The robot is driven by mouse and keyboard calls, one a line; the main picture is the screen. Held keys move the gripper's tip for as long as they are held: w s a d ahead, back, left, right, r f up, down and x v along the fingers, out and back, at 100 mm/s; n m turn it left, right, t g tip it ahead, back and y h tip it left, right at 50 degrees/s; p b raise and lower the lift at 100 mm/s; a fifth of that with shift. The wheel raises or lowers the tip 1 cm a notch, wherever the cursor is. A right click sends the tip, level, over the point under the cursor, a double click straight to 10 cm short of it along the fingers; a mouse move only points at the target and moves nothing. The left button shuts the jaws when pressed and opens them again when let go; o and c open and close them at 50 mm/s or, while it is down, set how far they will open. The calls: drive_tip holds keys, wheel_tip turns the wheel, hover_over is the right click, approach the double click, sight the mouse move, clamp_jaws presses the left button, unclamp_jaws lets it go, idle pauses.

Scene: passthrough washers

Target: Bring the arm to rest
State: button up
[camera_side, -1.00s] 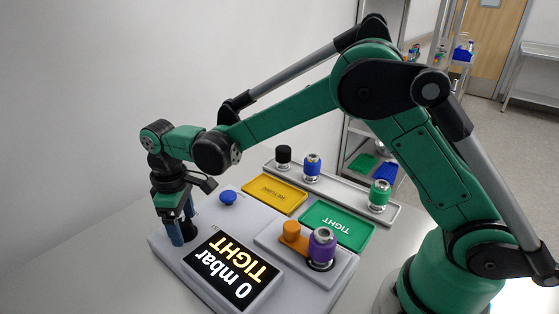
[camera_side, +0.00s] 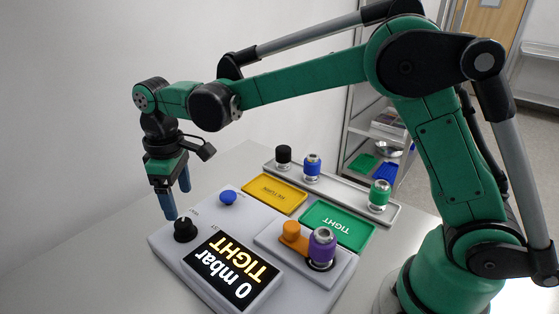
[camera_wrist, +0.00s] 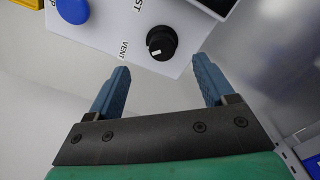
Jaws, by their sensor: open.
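My gripper (camera_side: 176,200) hangs with its fingers pointing down, just above and behind the black knob (camera_side: 185,229) at the left corner of the grey test station (camera_side: 172,251). In the wrist view my gripper (camera_wrist: 162,78) has its two blue fingers spread apart with nothing between them. The black knob (camera_wrist: 162,43) lies beyond the fingertips, clear of both, beside the printed word VENT. The station's display (camera_side: 231,267) reads 0 mbar and TIGHT.
A blue button (camera_side: 228,198) is near the knob. A yellow RETURN tray (camera_side: 274,194) and green TIGHT tray (camera_side: 337,226) lie behind. A grey rack (camera_side: 338,194) holds black, blue and green-topped parts.

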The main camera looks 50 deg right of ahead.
drive_tip(key=s+d+r+m+t, duration=0.3)
drive_tip(key=s+d+m+t, duration=0.4)
drive_tip(key=s+d, duration=0.4)
drive_tip(key=shift+s+d+r, duration=0.2)
drive_tip(key=shift+s+d, duration=0.1)
drive_tip(key=shift+s, duration=0.85)
